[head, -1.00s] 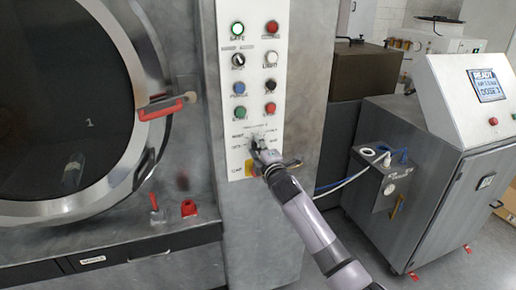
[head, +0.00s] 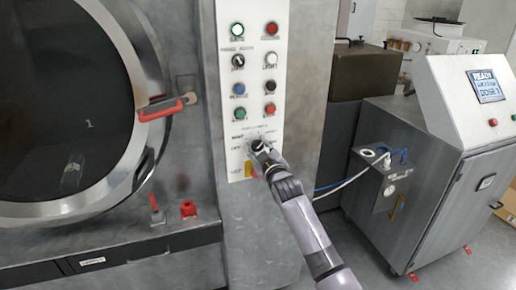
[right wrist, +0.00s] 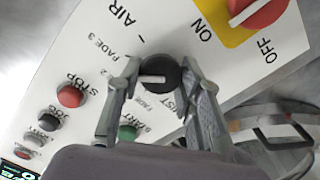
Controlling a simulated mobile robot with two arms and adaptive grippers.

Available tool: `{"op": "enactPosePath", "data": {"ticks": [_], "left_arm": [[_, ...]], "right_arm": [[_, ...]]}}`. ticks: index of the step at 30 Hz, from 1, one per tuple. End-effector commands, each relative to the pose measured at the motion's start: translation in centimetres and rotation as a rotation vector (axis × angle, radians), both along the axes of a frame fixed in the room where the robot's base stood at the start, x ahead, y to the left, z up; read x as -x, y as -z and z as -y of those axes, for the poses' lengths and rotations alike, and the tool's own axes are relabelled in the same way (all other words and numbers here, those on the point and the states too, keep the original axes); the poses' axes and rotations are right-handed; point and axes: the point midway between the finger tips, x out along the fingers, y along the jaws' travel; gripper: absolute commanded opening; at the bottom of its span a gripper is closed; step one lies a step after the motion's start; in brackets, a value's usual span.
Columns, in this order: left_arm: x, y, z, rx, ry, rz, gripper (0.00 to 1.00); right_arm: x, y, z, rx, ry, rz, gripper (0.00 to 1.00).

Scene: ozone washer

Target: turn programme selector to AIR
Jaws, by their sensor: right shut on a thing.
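The programme selector is a round black knob with a white pointer line, low on the white control panel; it shows in the head view (head: 257,145) and the right wrist view (right wrist: 165,70). My right gripper (head: 261,151) is shut on the selector, one finger on each side in the right wrist view (right wrist: 158,78). There, the pointer line lies roughly level across the knob. The AIR label (right wrist: 126,13) and its tick are above and left of the knob, with FADE 3 below AIR. Other labels are partly hidden by the fingers. My left gripper is out of view.
A red switch on a yellow plate (right wrist: 243,22), marked ON and OFF, is close to the selector. A red STOP button (right wrist: 71,95) and a green START button (right wrist: 127,132) are also near. A red-handled round door (head: 160,108) is left of the panel.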

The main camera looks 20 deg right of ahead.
Motion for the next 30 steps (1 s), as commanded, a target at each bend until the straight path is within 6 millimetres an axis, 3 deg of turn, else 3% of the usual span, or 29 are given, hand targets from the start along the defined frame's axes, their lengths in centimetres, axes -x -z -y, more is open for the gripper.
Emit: {"op": "enactPosePath", "data": {"ticks": [18,30], "left_arm": [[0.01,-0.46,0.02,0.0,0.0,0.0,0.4],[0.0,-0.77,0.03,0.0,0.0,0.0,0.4]], "right_arm": [[0.03,0.3,0.04,-0.583,0.001,-0.027,0.06],[0.04,0.36,0.09,-0.863,0.001,-0.038,0.06]]}}
